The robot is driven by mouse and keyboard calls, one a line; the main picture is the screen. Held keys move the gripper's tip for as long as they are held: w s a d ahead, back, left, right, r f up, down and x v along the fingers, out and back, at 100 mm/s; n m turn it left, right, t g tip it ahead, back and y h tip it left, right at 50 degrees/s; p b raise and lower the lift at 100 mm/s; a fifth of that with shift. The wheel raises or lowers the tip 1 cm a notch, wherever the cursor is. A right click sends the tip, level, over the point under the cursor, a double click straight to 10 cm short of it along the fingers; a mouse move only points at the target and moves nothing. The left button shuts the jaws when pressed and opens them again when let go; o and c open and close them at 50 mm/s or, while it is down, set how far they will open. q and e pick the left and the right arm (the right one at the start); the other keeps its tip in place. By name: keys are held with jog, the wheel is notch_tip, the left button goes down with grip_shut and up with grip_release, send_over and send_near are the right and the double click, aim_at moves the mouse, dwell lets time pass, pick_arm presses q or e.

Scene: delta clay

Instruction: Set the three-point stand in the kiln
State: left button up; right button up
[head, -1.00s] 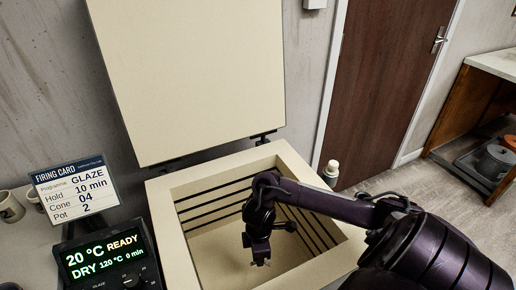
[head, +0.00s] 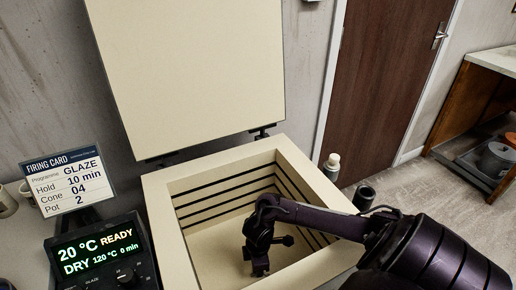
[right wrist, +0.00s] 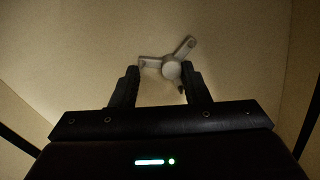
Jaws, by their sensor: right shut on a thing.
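The kiln (head: 163,205) stands open, its lid (head: 190,75) raised against the wall. My right arm reaches over the kiln's right wall, and my right gripper (head: 260,272) is down inside the chamber, low near the floor. In the right wrist view the three-point stand (right wrist: 171,70), a small pale three-armed piece, is between the fingertips of my right gripper (right wrist: 162,75), which is shut on it. The kiln floor shows beyond the stand; I cannot tell whether the stand touches it. In the head view the stand is too small to make out. My left gripper is not in view.
The kiln walls with dark grooves (head: 225,195) surround my right gripper closely. A control panel (head: 100,255) and a firing card (head: 70,180) stand left of the kiln. A pale-topped bottle (head: 332,163) and a dark cylinder (head: 363,197) are at its right.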

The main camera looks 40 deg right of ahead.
jog(key=o, duration=0.9)
jog(key=shift+f, duration=0.15)
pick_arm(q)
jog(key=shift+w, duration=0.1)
pick_arm(e)
jog(key=shift+o, duration=0.2)
jog(key=shift+r, duration=0.3)
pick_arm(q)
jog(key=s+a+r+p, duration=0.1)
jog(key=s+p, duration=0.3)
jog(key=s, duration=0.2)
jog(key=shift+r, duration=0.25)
pick_arm(e)
notch_tip(320, 180, up, 12)
jog(key=shift+s+f, duration=0.1)
